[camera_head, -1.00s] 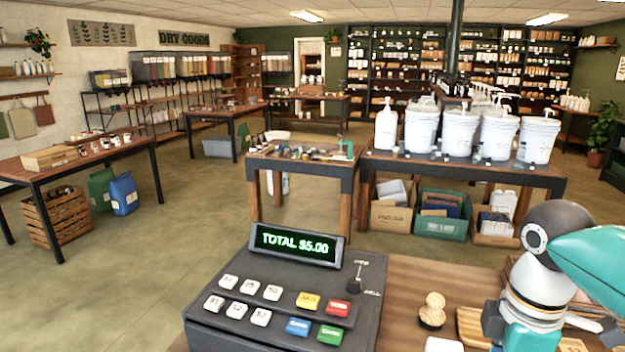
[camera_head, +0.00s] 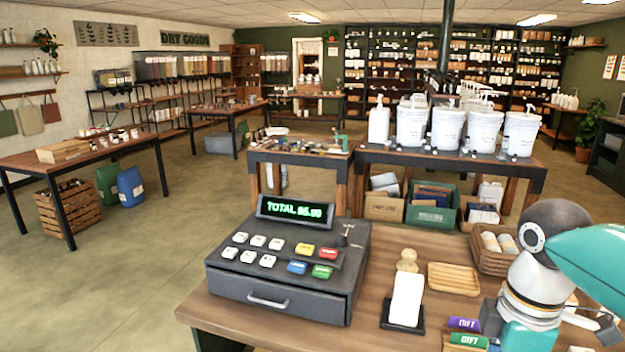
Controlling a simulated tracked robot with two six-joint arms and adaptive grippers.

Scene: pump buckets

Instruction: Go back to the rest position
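My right arm comes in at the lower right, with a teal link, a dark joint and a white wrist with an orange band. Parts of my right gripper (camera_head: 547,330) show at its lower end as black pieces to either side, over the counter (camera_head: 385,270). Its fingertips are not clear, and I cannot see anything held. My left arm and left gripper are not in view. White pump buckets (camera_head: 445,128) stand upright in a row on the table (camera_head: 400,159) across the aisle, well apart from my gripper.
A cash register (camera_head: 290,270) reading TOTAL stands on the counter. Beside it are a white card on a dark stand (camera_head: 407,299), a brush (camera_head: 407,262), a wooden tray (camera_head: 453,278), a basket (camera_head: 490,258) and gift cards (camera_head: 465,323). Open floor (camera_head: 130,270) lies left.

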